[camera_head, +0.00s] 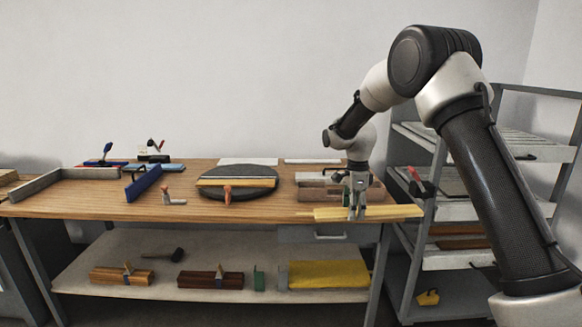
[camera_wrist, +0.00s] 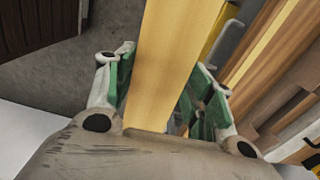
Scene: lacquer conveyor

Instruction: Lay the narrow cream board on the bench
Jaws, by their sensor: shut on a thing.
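The narrow cream board (camera_head: 396,212) is pale yellow and long. In the head view it lies across the front right edge of the wooden bench (camera_head: 300,207), roughly level. My gripper (camera_head: 357,214) points down and is shut on the board near its middle. In the wrist view the board (camera_wrist: 168,55) runs between the green-padded fingers of my gripper (camera_wrist: 160,95), with grey floor to its left and the bench wood to its right. I cannot tell whether the board touches the bench top.
A dark round turntable (camera_head: 238,190) bearing boards stands mid-bench. A blue block (camera_head: 143,183) and a small clamp (camera_head: 173,199) lie left of it. Reddish-brown blocks (camera_head: 312,193) sit behind my gripper. A grey rack (camera_head: 470,207) stands right of the bench. Bare bench lies front left.

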